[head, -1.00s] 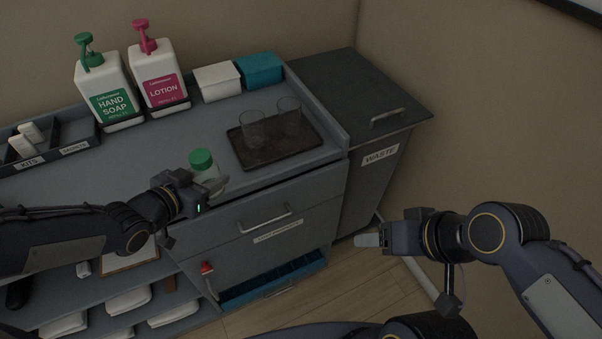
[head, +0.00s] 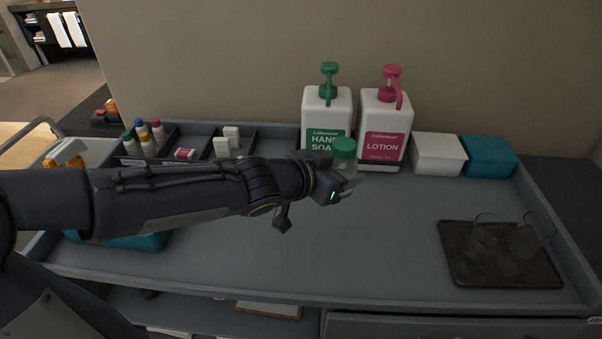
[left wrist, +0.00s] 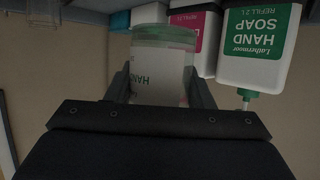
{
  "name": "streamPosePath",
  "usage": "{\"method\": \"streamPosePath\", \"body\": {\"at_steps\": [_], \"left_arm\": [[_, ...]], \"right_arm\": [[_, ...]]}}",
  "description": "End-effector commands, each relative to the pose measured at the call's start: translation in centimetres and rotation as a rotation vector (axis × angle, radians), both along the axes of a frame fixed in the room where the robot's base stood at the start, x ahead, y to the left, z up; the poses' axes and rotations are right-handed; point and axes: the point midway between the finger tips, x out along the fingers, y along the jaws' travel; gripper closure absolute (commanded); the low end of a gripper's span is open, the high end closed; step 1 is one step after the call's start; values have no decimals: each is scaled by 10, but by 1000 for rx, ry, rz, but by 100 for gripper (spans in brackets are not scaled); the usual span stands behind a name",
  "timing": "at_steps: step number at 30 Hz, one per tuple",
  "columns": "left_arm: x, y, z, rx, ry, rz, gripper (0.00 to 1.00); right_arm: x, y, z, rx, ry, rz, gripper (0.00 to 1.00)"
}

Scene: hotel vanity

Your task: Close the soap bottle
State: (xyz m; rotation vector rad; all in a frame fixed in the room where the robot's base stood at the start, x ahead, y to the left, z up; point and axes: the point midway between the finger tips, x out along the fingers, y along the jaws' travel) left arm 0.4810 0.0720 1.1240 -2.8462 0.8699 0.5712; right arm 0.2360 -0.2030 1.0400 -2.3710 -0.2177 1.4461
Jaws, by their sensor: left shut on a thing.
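The small clear soap bottle (head: 346,171) has a green cap (head: 344,149) on its top and is roughly upright in the head view. I cannot tell whether the cap is screwed tight. My left gripper (head: 338,186) is shut on the bottle's body, above the counter in front of the large pump bottles. In the left wrist view the bottle (left wrist: 158,82) sits between the two fingers, with a pale label and a green band at its upper end in the picture. My right gripper is out of view.
A hand soap pump bottle (head: 325,108) and a lotion pump bottle (head: 384,125) stand behind. White (head: 437,154) and teal (head: 487,157) boxes are to their right. A dark tray (head: 470,268) holds glasses. A divided organizer (head: 200,150) holds small bottles. The counter's middle (head: 390,230) is clear.

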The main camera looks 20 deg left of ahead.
Motion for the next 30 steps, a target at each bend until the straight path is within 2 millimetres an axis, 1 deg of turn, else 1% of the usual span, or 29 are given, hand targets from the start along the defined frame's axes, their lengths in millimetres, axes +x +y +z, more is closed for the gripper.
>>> {"method": "streamPosePath", "body": {"at_steps": [5, 11, 14, 17, 26, 27, 30], "left_arm": [[0, -1, 4, -1, -2, 8, 100], [0, 0, 4, -1, -2, 8, 100], [3, 1, 2, -1, 1, 8, 100], [17, 7, -5, -2, 3, 10, 100], [84, 35, -37, -2, 4, 10, 100], [90, 38, -49, -2, 3, 8, 100], [104, 43, -68, -1, 2, 7, 100]], "right_arm": [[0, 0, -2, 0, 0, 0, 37], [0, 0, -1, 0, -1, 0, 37], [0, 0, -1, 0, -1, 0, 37], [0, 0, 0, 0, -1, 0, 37], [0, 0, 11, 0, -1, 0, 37], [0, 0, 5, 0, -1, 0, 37], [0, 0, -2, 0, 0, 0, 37]]}}
